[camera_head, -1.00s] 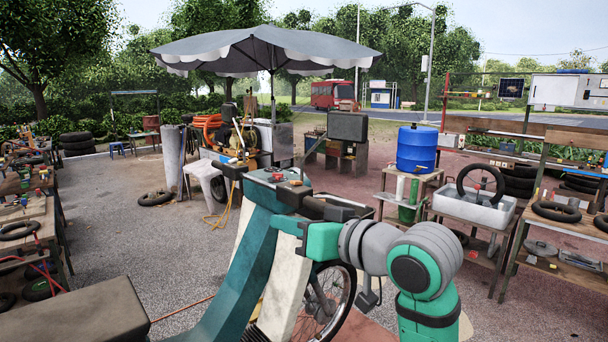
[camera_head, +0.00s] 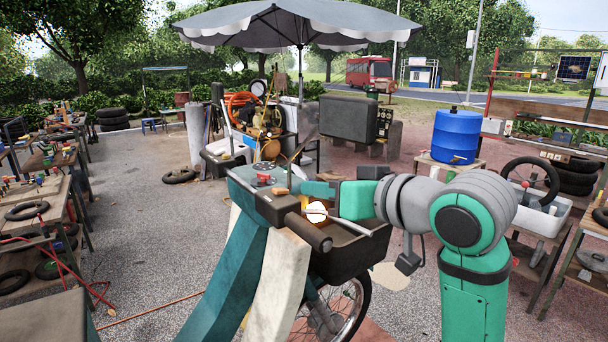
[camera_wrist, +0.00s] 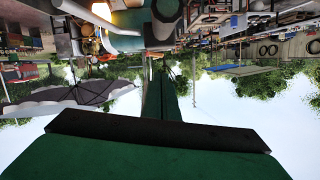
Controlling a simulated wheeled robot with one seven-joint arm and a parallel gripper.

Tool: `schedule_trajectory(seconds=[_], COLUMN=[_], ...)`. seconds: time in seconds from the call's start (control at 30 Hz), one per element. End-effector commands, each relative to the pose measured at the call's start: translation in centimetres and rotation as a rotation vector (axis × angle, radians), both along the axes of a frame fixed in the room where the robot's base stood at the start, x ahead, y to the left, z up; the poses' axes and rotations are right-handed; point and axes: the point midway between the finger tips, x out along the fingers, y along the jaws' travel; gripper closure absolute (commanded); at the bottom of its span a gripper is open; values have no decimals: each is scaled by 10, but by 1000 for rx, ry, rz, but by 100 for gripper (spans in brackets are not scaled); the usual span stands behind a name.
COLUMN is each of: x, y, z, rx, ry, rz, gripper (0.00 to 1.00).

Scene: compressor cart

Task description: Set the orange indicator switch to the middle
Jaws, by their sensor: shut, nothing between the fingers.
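The dark console (camera_head: 275,207) of the teal and cream cart is at the middle of the head view. A small orange piece (camera_head: 281,191), which looks like the indicator switch, is on its top near a red part (camera_head: 263,179). Its exact setting is too small to read. My gripper (camera_head: 303,188) reaches in from the right with its green fingers shut and empty. The tips are close to the right of the orange piece; contact cannot be told. In the wrist view my shut fingers (camera_wrist: 160,95) point up the picture, and the switch cannot be made out.
A bright orange-lit lamp (camera_head: 316,211) and a grey bar (camera_head: 340,221) are just below my gripper, by the dark basket (camera_head: 355,255). The lamp glow also shows in the wrist view (camera_wrist: 100,12). A compressor (camera_head: 262,138) stands behind; open paving is to the left.

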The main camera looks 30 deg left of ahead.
Motion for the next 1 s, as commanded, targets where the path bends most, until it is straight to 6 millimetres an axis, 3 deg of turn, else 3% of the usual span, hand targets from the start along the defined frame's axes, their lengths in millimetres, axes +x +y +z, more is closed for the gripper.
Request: schedule_trajectory(seconds=[0.17,0.6,1.0], x=[2,24,33], y=[9,74,92], z=[-2,-19,-24], rx=[0,-1,0], ry=[1,2,0], rz=[3,5,-1], gripper=[100,100,100])
